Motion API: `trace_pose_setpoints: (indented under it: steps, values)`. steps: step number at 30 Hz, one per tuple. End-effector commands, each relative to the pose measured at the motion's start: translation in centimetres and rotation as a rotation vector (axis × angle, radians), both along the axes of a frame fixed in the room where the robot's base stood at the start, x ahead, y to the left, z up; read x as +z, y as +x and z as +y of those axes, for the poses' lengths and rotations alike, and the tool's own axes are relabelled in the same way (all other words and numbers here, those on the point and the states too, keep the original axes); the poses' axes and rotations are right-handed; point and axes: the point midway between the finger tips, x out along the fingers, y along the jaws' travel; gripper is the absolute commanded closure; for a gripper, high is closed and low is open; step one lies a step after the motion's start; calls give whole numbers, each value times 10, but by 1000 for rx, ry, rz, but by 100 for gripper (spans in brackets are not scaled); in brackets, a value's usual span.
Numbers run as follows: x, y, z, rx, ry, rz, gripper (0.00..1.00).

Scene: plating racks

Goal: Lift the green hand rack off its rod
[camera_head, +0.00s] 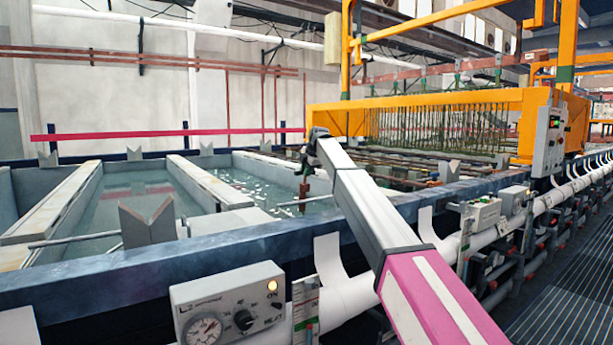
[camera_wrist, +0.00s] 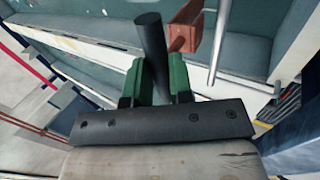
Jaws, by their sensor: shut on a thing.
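My gripper (camera_wrist: 158,75) has two green-faced fingers, shut on a dark round bar (camera_wrist: 150,40) that I take to be the handle of the green hand rack. A copper-brown block (camera_wrist: 185,25), apparently part of the rack, is just right of the fingers in the wrist view. In the head view the block (camera_head: 304,188) hangs below my gripper (camera_head: 306,160), over the tanks. A bare metal rod (camera_wrist: 218,50) runs close beside the block; it also shows in the head view (camera_head: 322,199). I cannot tell whether the block still touches the rod. The rack's lower part is hidden.
Water-filled tanks (camera_head: 130,200) with pale dividing walls lie below and left. A grey V-shaped support (camera_head: 147,222) stands on the near side. The blue front rim (camera_head: 150,270) carries a control box (camera_head: 228,310). An orange frame (camera_head: 440,98) with hanging racks stands at the back right.

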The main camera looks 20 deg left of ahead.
Motion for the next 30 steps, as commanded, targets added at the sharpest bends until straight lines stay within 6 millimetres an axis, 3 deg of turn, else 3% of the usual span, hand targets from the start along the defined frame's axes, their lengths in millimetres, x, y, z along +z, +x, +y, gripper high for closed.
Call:
trace_pose_setpoints:
  steps: [30]
  values:
    - [166,2,1,0,2,-2,100]
